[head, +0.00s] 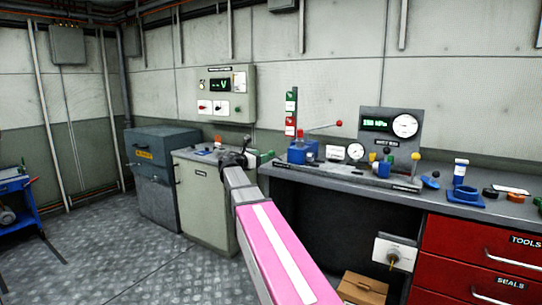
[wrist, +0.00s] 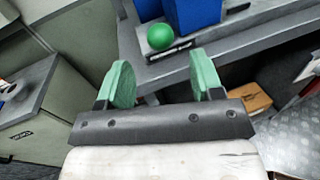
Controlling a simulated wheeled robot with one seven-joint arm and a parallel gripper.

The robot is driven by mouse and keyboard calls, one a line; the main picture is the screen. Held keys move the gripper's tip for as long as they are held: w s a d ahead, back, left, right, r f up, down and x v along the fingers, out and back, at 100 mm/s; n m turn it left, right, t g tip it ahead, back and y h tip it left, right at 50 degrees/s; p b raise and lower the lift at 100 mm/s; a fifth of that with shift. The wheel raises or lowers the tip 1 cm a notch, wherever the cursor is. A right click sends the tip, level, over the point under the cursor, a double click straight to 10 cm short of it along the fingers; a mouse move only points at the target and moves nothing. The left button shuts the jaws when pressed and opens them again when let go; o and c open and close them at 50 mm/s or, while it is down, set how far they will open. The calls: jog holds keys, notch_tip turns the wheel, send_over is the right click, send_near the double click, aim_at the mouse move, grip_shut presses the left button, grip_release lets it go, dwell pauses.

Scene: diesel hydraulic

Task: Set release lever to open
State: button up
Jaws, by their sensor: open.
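No lever in view is readably labelled as the release lever. In the wrist view a green ball knob (wrist: 161,36) stands at the bench edge by a blue block (wrist: 197,14), just beyond my fingertips. My gripper (wrist: 164,74) is open, its two green fingers apart with nothing between them. In the head view my gripper (head: 262,158) is at the bench's left end, left of a blue hand pump (head: 303,151) with a long red-knobbed handle (head: 322,128). A lever with a yellow knob (head: 415,157) stands farther right. I cannot make out the green knob in the head view.
The grey bench (head: 340,176) carries a gauge panel (head: 390,133) reading in kPa and loose parts at right. A green-grey cabinet (head: 200,195) stands left of the bench. A cardboard box (head: 362,289) and red drawers (head: 478,260) are below.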

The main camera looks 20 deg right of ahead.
aim_at(271, 153)
jog(key=x, duration=0.7)
jog(key=shift+c, duration=0.2)
grip_shut()
